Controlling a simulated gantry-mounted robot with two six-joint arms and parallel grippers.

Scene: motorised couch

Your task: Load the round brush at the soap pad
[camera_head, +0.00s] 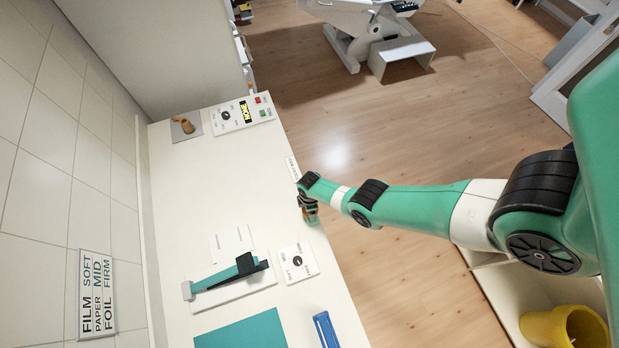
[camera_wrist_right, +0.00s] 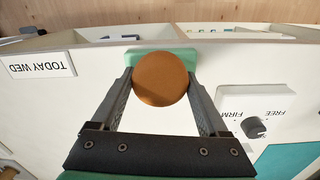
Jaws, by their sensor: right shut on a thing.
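My right gripper (camera_head: 309,211) is at the counter's front edge. In the right wrist view its two dark fingers (camera_wrist_right: 160,78) are shut on the round brush, seen as an orange-brown disc (camera_wrist_right: 160,79) from its top. A green pad, probably the soap pad (camera_wrist_right: 134,57), shows just behind the disc. A bit of it also shows beside the gripper in the head view (camera_head: 314,221). The brush's underside is hidden, so I cannot tell whether it touches the pad. My left gripper is not in view.
The white counter (camera_head: 225,185) is mostly clear in its middle. A dial panel (camera_head: 298,263), a green-and-black device (camera_head: 230,275), a teal mat (camera_head: 243,333) and a blue item (camera_head: 326,330) lie nearer the bottom. A control box (camera_head: 241,115) and a brown object (camera_head: 184,124) are at the far end.

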